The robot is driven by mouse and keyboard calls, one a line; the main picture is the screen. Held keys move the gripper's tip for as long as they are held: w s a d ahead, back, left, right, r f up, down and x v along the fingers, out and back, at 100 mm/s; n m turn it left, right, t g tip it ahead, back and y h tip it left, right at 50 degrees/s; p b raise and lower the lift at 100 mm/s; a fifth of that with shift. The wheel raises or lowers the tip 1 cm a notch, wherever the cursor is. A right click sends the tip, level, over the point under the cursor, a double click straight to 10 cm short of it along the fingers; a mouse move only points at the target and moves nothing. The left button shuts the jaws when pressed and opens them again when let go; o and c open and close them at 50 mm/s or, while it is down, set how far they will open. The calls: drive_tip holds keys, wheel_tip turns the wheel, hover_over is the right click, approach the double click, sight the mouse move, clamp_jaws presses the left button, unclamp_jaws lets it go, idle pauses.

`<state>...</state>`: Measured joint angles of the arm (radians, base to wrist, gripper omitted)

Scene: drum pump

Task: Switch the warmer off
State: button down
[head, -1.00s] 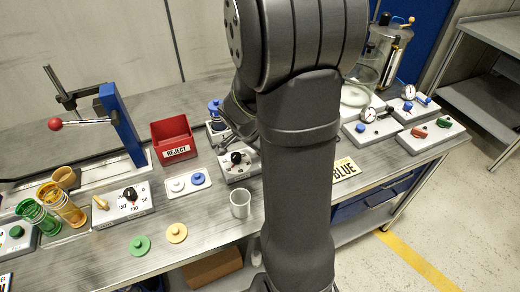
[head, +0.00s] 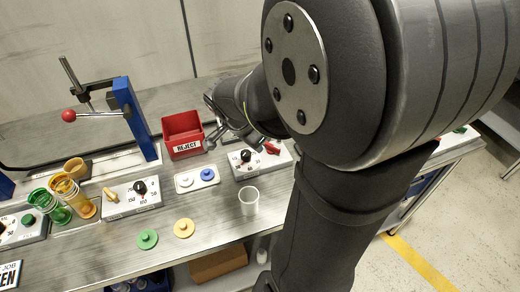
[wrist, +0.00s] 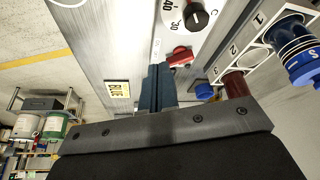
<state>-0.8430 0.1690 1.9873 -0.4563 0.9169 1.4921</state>
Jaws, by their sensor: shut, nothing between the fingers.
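The box that seems to be the warmer (head: 250,169) is light grey with a black dial (head: 246,155) and a red switch (head: 271,148) at its right. In the wrist view the dial (wrist: 197,17) has a scale with 30 and 40, and the red switch (wrist: 181,56) lies just below it. My gripper (wrist: 158,70) is shut and empty. Its tips appear just left of the red switch in the wrist view; I cannot tell whether they touch it. In the head view my arm hides the fingertips. Which way the switch is tipped is unclear.
A numbered rack (wrist: 244,62) with a blue-capped part (wrist: 296,50) and a dark red part (wrist: 235,84) is close on the right in the wrist view.

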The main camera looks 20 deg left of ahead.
drive_tip(key=shift+v, duration=1)
drive_tip(key=shift+d+f, duration=0.1)
drive_tip(key=x, duration=0.6)
drive_tip(key=a+x, duration=0.1)
drive_tip(key=x, duration=0.2)
drive_tip(key=shift+w, duration=0.25)
drive_tip(key=m, duration=0.1)
drive_tip(key=w+a+m+g, duration=0.1)
drive_tip(key=m, duration=0.1)
drive_tip(key=w+a+m+h, duration=0.1)
drive_tip(key=m, duration=0.1)
drive_tip(key=shift+a, duration=0.1)
drive_tip(key=a+m, duration=0.1)
drive_tip(key=m, duration=0.1)
drive_tip(key=w+a+m+g+h, duration=0.1)
drive_tip(key=m, duration=0.1)
drive_tip(key=a+m+g, duration=0.1)
drive_tip(key=m, duration=0.1)
drive_tip(key=shift+w+f+h, duration=0.25)
drive_tip(key=shift+w+h, duration=0.05)
drive_tip(key=shift+w, duration=0.1)
drive_tip(key=shift+s+a+r+m, duration=0.1)
drive_tip(key=shift+a+r+m, duration=0.2)
drive_tip(key=shift+a+r, duration=0.75)
drive_tip(key=shift+r, duration=0.4)
